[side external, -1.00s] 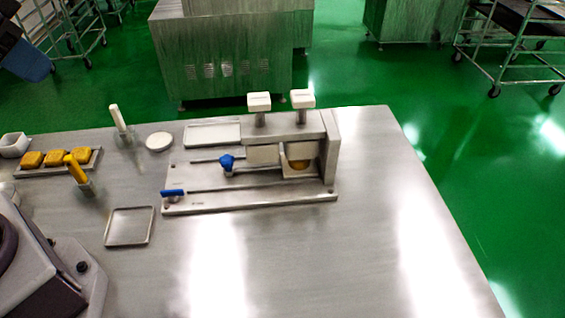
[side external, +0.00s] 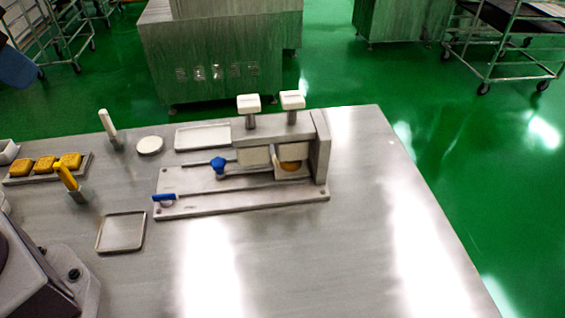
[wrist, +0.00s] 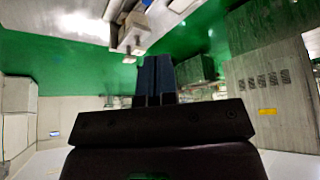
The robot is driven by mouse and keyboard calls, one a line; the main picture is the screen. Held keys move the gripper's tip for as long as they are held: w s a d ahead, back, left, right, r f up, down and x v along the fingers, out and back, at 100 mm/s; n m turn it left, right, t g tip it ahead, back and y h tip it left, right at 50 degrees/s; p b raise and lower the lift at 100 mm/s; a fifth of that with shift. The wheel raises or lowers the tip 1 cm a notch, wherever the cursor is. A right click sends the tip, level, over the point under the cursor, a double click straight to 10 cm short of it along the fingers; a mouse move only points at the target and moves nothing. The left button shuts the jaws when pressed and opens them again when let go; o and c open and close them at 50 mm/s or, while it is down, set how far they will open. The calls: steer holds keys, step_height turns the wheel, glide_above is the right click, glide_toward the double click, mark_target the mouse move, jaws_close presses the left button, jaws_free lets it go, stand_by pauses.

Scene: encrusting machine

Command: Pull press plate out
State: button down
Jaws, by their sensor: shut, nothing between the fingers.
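The press machine (side external: 240,203) stands on the steel table, with a flat base, an upright end block at right and two white knobs on top. A pale upright plate (side external: 253,156), which looks like the press plate, sits mid-machine beside a blue star knob (side external: 219,165) on a rod. A yellow-orange piece (side external: 290,165) shows in the pocket to its right. A blue handle (side external: 164,197) is at the base's left end. My gripper (wrist: 156,75) shows in the wrist view, fingers together, empty and away from the machine.
An empty square tray (side external: 121,232) lies front left of the machine. A tray of yellow pieces (side external: 45,167), a yellow-handled tool (side external: 67,177), a white-handled tool (side external: 108,124) and a round white disc (side external: 150,145) lie left. The table's front right is clear.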

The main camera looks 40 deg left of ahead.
steer(key=c, duration=1.3)
jaws_free()
steer(key=shift+w+f, duration=0.1)
steer(key=shift+f, duration=0.1)
steer(key=o, duration=0.5)
steer(key=shift+w+a+f+g, duration=0.1)
steer(key=shift+w+f+g, duration=0.3)
steer(key=shift+f, duration=0.15)
steer(key=shift+w+a+f+g, duration=0.1)
steer(key=shift+w+f+g, duration=0.15)
steer(key=shift+f+g, duration=0.2)
steer(key=n+g+h, duration=0.3)
steer(key=n+h, duration=0.2)
steer(key=n, duration=1.5)
glide_toward(217, 160)
steer(key=x, duration=0.9)
